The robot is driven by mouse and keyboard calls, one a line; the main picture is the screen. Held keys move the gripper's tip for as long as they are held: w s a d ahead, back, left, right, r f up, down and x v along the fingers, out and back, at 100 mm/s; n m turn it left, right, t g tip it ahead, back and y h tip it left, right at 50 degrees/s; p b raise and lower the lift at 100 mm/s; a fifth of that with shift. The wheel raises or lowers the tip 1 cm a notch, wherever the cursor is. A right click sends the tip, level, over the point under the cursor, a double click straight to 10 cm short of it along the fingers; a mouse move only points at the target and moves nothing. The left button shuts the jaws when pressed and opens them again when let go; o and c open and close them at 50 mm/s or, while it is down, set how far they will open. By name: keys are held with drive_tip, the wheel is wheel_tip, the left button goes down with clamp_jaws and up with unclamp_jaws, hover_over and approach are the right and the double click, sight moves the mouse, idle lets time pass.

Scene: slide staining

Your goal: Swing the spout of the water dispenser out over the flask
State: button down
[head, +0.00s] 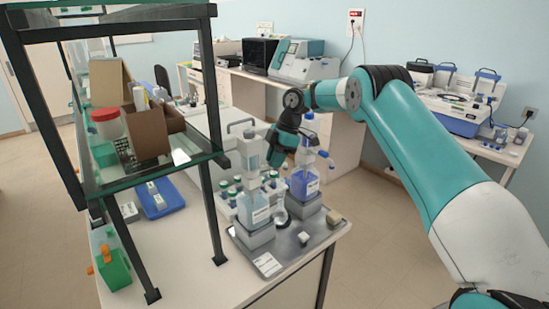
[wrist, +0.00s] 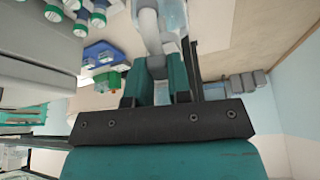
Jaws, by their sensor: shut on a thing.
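The water dispenser (head: 253,207), a bottle of pale blue liquid with a light grey pump head, stands on a grey block on the metal tray (head: 287,257). My gripper (head: 272,159) reaches down from the upper right to its pump head. In the wrist view the green-padded jaws (wrist: 157,84) are shut on a pale grey part, which appears to be the spout (wrist: 156,68). The jaws hide much of the spout, so its exact direction is unclear. A small clear flask (head: 280,211) stands on the tray to the right of the water dispenser.
A second dispenser (head: 304,186) with darker blue liquid stands close behind the flask to the right. Several green-capped bottles (head: 229,188) stand behind the water dispenser. A glass-shelved rack (head: 206,170) rises at the left. Bare bench (head: 190,270) lies at the front left.

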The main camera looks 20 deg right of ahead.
drive_tip(key=c, duration=1)
unclamp_jaws()
drive_tip(key=shift+c, duration=0.2)
drive_tip(key=p+v, duration=1)
drive_tip(key=v, duration=0.2)
